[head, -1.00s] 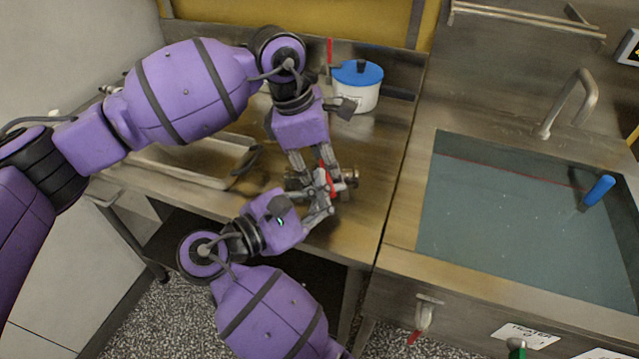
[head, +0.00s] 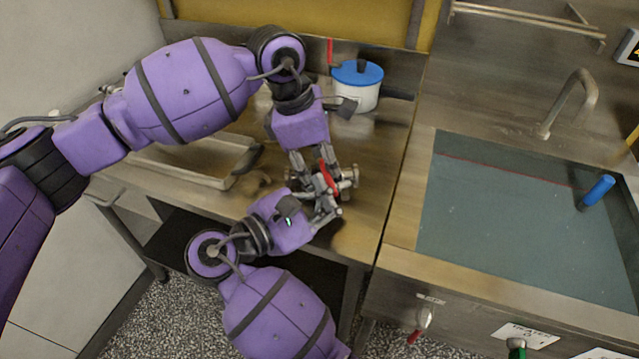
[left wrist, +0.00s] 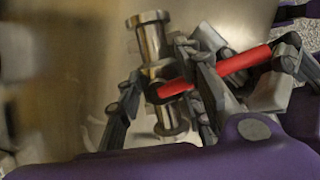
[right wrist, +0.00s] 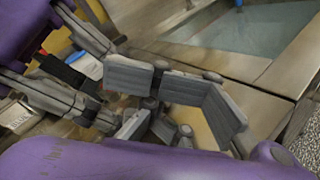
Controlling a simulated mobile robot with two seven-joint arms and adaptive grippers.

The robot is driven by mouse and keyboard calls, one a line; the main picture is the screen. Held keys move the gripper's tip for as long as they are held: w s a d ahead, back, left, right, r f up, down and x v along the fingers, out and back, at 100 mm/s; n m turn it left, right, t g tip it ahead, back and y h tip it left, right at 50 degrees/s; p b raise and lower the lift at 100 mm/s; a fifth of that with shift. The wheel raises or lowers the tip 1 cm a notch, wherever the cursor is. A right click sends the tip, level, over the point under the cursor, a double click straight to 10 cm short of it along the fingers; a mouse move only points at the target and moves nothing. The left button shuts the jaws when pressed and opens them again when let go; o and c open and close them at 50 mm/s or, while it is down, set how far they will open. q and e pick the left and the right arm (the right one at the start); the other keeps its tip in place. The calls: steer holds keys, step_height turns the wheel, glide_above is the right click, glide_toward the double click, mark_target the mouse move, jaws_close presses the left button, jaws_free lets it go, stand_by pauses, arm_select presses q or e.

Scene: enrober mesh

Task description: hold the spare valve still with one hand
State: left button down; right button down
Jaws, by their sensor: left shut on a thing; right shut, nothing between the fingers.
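The spare valve (head: 349,177), a shiny metal body with a red lever, is at the front part of the steel worktop. My left gripper (head: 318,177) reaches down from above and is shut on it. In the left wrist view the valve body (left wrist: 153,45) stands between the left fingers, with the red lever (left wrist: 240,62) pointing right. My right gripper (head: 328,208) is shut and empty, close at the near side of the valve; whether it touches the lever is unclear. Fingers hide part of the valve, and I cannot tell whether it rests on the worktop.
A metal tray (head: 180,178) lies on the worktop at left. A white pot with a blue lid (head: 357,73) stands behind the grippers. At right is a sink (head: 520,220) with a tap (head: 572,100) and a blue-handled tool (head: 599,190). The worktop right of the valve is clear.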

arm_select(q)
steer(key=shift+s+a+f, duration=0.2)
steer(key=shift+a+f, duration=0.1)
steer(key=shift+a, duration=0.05)
arm_select(e)
steer(key=shift+d+f, duration=0.1)
steer(key=shift+d, duration=1.25)
arm_select(q)
steer(key=shift+w, duration=0.15)
arm_select(e)
steer(key=shift+s+d, duration=0.1)
steer(key=shift+d, duration=0.65)
stand_by(0.7)
arm_select(q)
steer(key=shift+d, duration=0.25)
arm_select(e)
steer(key=shift+w+a, duration=0.2)
steer(key=shift+a, duration=2.6)
arm_select(q)
steer(key=shift+s+d+r, duration=0.25)
steer(key=shift+d+r, duration=0.05)
steer(key=shift+d, duration=0.05)
arm_select(e)
steer(key=shift+a, duration=2.4)
arm_select(q)
steer(key=shift+w+a, duration=0.1)
steer(key=shift+w, duration=0.05)
arm_select(e)
steer(key=shift+a, duration=1.05)
